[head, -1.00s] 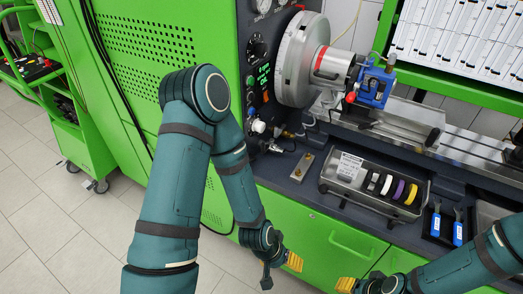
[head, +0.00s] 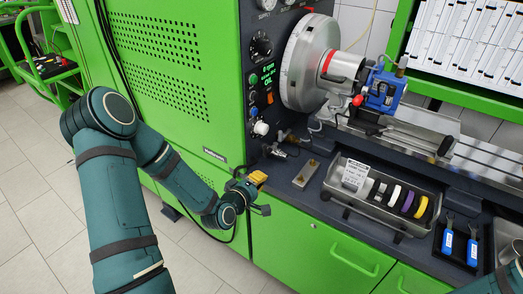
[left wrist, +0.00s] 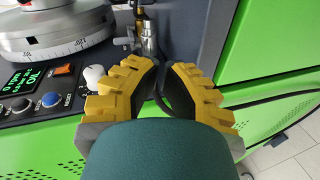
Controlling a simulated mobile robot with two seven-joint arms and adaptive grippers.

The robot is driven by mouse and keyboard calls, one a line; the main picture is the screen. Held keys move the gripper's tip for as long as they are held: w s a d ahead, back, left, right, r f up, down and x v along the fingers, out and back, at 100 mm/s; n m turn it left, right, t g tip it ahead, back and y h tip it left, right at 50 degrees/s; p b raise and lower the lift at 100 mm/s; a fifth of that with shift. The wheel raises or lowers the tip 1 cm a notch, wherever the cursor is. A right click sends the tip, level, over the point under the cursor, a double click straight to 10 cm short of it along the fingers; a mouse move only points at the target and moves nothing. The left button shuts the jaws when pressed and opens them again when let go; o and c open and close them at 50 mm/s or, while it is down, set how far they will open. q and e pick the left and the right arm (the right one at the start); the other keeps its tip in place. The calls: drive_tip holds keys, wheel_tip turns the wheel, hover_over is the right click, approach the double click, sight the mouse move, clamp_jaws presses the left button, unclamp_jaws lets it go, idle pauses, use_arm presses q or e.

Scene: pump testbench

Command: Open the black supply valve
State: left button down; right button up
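A small metal fitting with a dark part (head: 277,152) sits at the lower right corner of the green cabinet, beside the control panel. It looks like the supply valve, but its handle is too small to make out clearly. In the left wrist view, a metal and brass fitting (left wrist: 148,36) stands just beyond the fingertips. My left gripper (head: 264,194) is in front of the bench edge, below and a little left of the fitting, not touching it. Its yellow-padded fingers (left wrist: 164,66) are apart with nothing between them. My right gripper is out of view.
A white knob (head: 261,128) and buttons are on the panel above the gripper. A brass-ended plate (head: 306,173) and a grey tray with coloured rings (head: 346,200) lie on the bench. Black hoses run near the fitting.

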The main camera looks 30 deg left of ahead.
use_arm(q)
drive_tip(key=a+r+n+t+y, duration=0.2)
drive_tip(key=a+r+n+t, duration=0.1)
drive_tip(key=a+r, duration=0.1)
drive_tip(key=shift+a+r+n+b, duration=0.35)
drive_tip(key=shift+a+b, duration=0.1)
drive_tip(key=shift+a, duration=0.45)
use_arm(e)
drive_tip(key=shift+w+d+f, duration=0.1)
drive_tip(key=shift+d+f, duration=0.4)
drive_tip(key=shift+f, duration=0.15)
use_arm(q)
drive_tip(key=w+b, duration=0.1)
drive_tip(key=w, duration=0.8)
drive_tip(key=shift+w+a, duration=0.4)
drive_tip(key=shift+a, duration=0.05)
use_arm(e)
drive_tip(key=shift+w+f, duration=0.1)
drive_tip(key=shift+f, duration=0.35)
use_arm(q)
drive_tip(key=shift+s+d, duration=0.1)
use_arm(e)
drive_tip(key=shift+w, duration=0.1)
